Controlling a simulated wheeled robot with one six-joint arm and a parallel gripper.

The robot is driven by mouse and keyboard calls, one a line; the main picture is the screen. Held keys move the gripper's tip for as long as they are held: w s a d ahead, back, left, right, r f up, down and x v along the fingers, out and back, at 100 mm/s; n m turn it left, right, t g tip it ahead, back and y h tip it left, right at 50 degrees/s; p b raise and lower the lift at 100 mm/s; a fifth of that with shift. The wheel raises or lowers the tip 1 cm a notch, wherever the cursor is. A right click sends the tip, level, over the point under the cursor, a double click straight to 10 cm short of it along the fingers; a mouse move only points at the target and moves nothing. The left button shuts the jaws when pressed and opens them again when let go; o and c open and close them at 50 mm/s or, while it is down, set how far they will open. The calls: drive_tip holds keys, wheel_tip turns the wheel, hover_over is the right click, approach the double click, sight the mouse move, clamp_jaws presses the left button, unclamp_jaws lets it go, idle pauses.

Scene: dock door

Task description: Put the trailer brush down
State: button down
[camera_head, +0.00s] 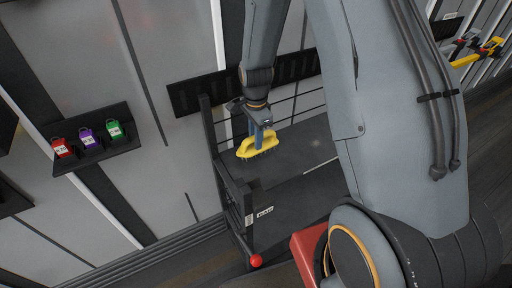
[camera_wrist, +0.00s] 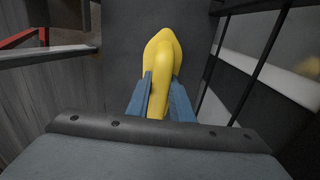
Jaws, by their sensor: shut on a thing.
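The trailer brush (camera_head: 258,147) has a yellow body with a handle and dark bristles underneath. My gripper (camera_head: 262,139) is shut on it, with the brush hanging bristles down over the dark shelf of a cart (camera_head: 308,152). In the wrist view the yellow brush (camera_wrist: 161,62) sits between my two blue fingers (camera_wrist: 160,98), which press on its handle from both sides. I cannot tell whether the bristles touch the shelf surface or hang just above it.
The cart has dark rails and a post with a red ball (camera_head: 256,260) at its near corner. A wall shelf (camera_head: 95,150) holds red, purple and green padlock-like items. A slotted dark strip (camera_head: 200,93) is on the wall behind. The cart shelf around the brush looks bare.

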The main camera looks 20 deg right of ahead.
drive_tip(key=shift+f+p, duration=0.6)
drive_tip(key=shift+f, duration=1.6)
drive_tip(key=shift+f, duration=0.15)
drive_tip(key=c, duration=1.6)
unclamp_jaws()
drive_tip(key=shift+o, duration=0.2)
